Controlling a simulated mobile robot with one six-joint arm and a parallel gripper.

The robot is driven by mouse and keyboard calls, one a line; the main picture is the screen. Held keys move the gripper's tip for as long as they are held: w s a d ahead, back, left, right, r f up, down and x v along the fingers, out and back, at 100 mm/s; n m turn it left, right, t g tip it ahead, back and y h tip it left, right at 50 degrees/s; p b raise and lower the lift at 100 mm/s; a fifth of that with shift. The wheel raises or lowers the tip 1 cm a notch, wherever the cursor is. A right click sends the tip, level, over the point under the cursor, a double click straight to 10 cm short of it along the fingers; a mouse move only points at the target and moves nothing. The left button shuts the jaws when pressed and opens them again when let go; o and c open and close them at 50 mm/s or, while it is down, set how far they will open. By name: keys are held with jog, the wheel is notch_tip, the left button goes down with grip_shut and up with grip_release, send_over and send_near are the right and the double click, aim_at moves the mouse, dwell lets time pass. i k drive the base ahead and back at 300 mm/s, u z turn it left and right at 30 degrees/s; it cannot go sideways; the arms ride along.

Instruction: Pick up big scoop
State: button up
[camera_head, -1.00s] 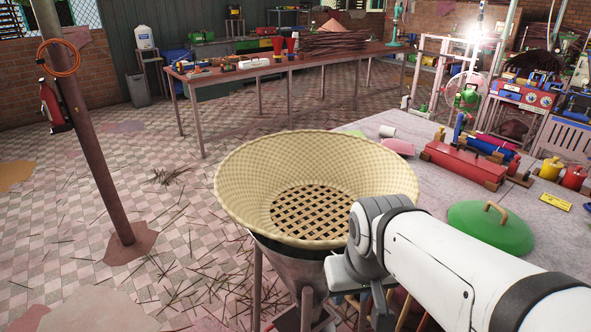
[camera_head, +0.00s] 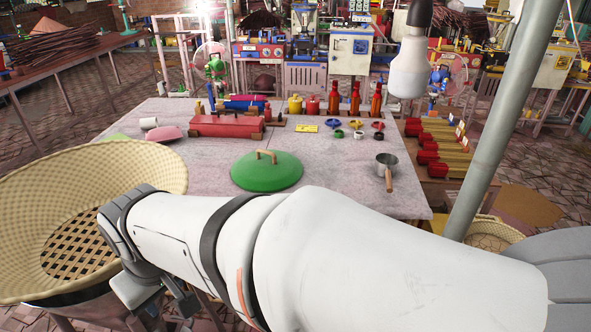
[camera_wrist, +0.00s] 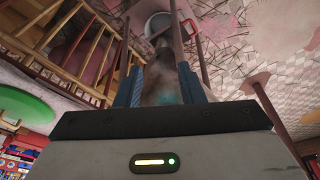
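A metal scoop-like pan (camera_head: 387,161) with a wooden handle lies at the right front of the grey table; I cannot tell for sure that it is the big scoop. A pink, scoop-shaped piece (camera_head: 165,134) lies at the table's left end. My gripper is low at the left in the head view (camera_head: 177,303), beside the woven basket and well away from the metal pan. In the wrist view my gripper (camera_wrist: 158,75) has its two blue fingers apart, with nothing visibly held between them.
A large woven basket (camera_head: 135,165) stands at the left. The table (camera_head: 205,165) bears a green lid (camera_head: 266,175), a red press (camera_head: 225,125), several bottles and small coloured rings. A grey pole (camera_head: 500,125) rises at the right. The table's front middle is partly hidden by my arm.

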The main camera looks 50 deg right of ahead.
aim_at(387, 177)
jog(key=z, duration=3.15)
jog(key=k, duration=0.45)
jog(key=z, duration=0.25)
jog(key=i, duration=0.5)
jog(key=z, duration=0.05)
